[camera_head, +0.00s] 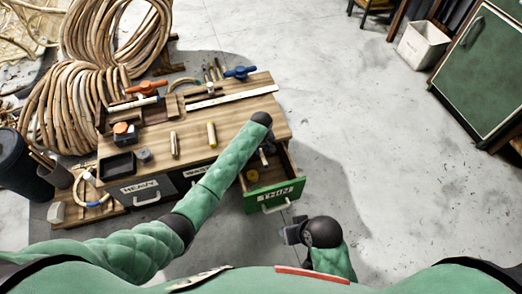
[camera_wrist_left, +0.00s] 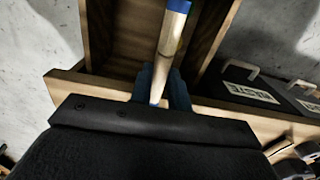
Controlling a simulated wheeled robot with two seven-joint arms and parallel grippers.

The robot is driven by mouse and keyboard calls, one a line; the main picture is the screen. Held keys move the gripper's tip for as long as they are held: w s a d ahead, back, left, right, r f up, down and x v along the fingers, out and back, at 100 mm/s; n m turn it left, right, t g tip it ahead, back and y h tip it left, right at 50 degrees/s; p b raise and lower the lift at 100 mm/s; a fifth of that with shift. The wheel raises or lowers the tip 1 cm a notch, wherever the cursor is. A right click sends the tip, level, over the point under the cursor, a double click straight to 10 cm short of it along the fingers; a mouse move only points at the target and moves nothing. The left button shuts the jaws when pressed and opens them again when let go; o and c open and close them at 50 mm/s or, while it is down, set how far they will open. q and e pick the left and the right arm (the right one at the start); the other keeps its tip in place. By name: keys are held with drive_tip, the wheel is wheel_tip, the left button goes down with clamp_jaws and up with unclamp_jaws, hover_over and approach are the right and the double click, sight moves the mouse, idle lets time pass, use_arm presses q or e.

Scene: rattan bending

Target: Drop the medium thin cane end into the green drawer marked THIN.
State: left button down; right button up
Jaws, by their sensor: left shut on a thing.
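A pale cane end with a blue tip (camera_wrist_left: 169,42) is held in my left gripper (camera_wrist_left: 160,88), whose fingers are shut on its lower part. The left wrist view shows it over the open drawer's wooden interior (camera_wrist_left: 133,38). In the head view the green drawer marked THIN (camera_head: 275,196) stands pulled out at the bench's right end. My left gripper (camera_head: 266,153) is above its back part, partly hidden under the arm. A small yellow thing (camera_head: 252,175) shows inside the drawer. My right gripper (camera_head: 293,233) is in front of the drawer; its jaws are unclear.
Two short cane pieces, one plain (camera_head: 174,144) and one yellow-ended (camera_head: 211,134), are on the wooden bench (camera_head: 240,115). The dark HEAVY drawer (camera_head: 140,188) and WASTE drawer (camera_wrist_left: 250,92) are closed. Rattan coils (camera_head: 70,105) stand left.

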sight(261, 151)
use_arm(q)
drive_tip(key=c, duration=1.3)
unclamp_jaws()
drive_tip(key=shift+o, duration=0.2)
wheel_tip(261, 151, up, 8)
drive_tip(key=shift+f, duration=0.15)
use_arm(e)
drive_tip(key=shift+a+f, duration=0.15)
drive_tip(key=shift+f, duration=0.15)
drive_tip(key=shift+r, duration=0.1)
